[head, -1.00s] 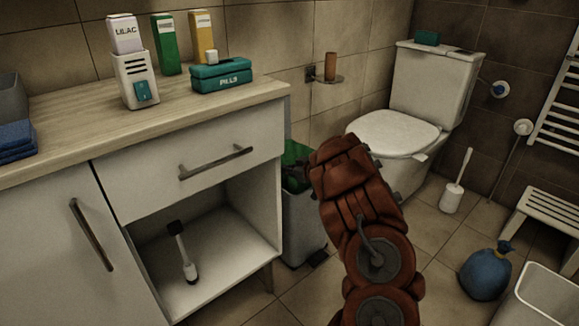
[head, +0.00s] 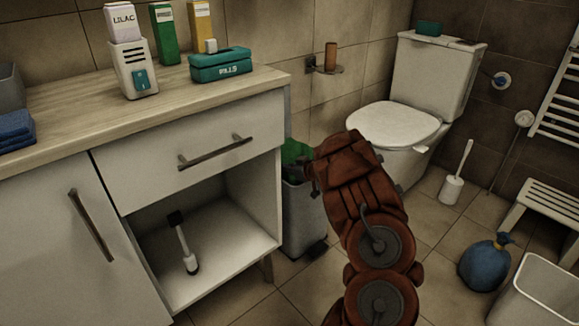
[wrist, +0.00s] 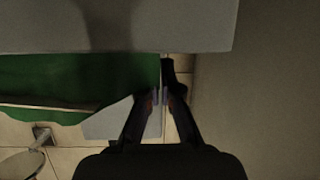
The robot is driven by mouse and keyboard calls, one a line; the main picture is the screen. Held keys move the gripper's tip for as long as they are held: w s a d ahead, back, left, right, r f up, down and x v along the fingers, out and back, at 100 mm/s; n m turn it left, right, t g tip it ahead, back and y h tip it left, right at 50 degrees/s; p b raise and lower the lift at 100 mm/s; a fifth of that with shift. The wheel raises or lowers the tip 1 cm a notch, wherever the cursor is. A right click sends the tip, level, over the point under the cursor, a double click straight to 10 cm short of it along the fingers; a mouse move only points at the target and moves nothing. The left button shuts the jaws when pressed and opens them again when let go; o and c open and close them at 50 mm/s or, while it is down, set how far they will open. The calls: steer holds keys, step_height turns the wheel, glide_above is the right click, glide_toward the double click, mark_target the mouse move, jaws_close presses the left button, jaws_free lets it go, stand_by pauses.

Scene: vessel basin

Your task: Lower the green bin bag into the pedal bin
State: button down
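The green bin bag (head: 294,154) shows at the mouth of the grey pedal bin (head: 304,218), beside the cabinet. In the wrist view the bag (wrist: 75,72) is a broad green sheet left of the fingertips, its right edge close to them. My gripper (wrist: 160,97) has its tips close together at a narrow pale strip, seemingly part of the bin. I cannot tell whether they pinch anything. In the head view my wrist hides the fingers and part of the bin's right side. How deep the bag sits inside is hidden.
The white cabinet (head: 205,142) stands close at the bin's left. The toilet (head: 397,128) is behind and right. A wall holder (head: 325,70) is above. A blue tied bag (head: 486,264), stool (head: 545,209) and white tub (head: 535,292) stand on the right.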

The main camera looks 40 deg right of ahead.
steer(key=c, duration=1.8)
jaws_free()
steer(key=shift+c, duration=0.2)
steer(key=o, duration=0.6)
steer(key=shift+o, duration=0.8)
steer(key=o, duration=0.3)
steer(key=shift+r, duration=0.1)
steer(key=shift+r+p, duration=4.45)
steer(key=shift+p, duration=0.55)
